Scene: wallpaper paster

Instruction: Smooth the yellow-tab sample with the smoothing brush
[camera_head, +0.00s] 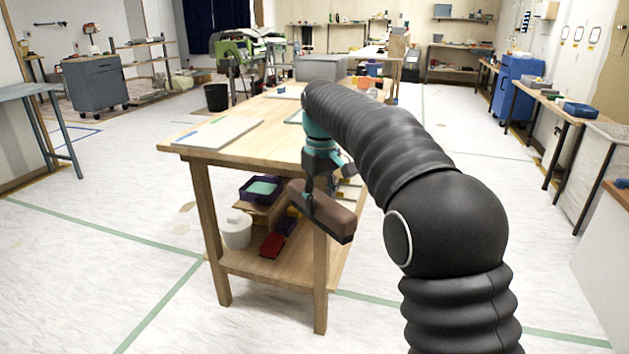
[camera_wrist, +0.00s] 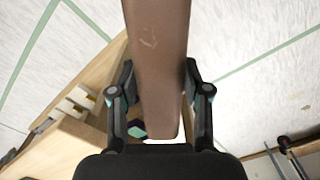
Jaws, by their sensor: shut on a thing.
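My gripper (camera_head: 318,188) is shut on a brown, long-bodied smoothing brush (camera_head: 328,213). The brush hangs tilted in front of the wooden table's near right corner, below its top. In the wrist view the brush (camera_wrist: 157,55) runs lengthwise between the two fingers of my gripper (camera_wrist: 160,85). A flat pale board (camera_head: 215,133) with a blue tab (camera_head: 186,136) at its left edge lies on the table top (camera_head: 262,103). I cannot make out a yellow tab; my arm hides part of the table top.
The table's lower shelf (camera_head: 262,265) holds a white bucket (camera_head: 236,230), a purple tray (camera_head: 258,190) and a red box (camera_head: 271,246). A grey box (camera_head: 320,67) stands at the table's far end. Open floor lies left of the table.

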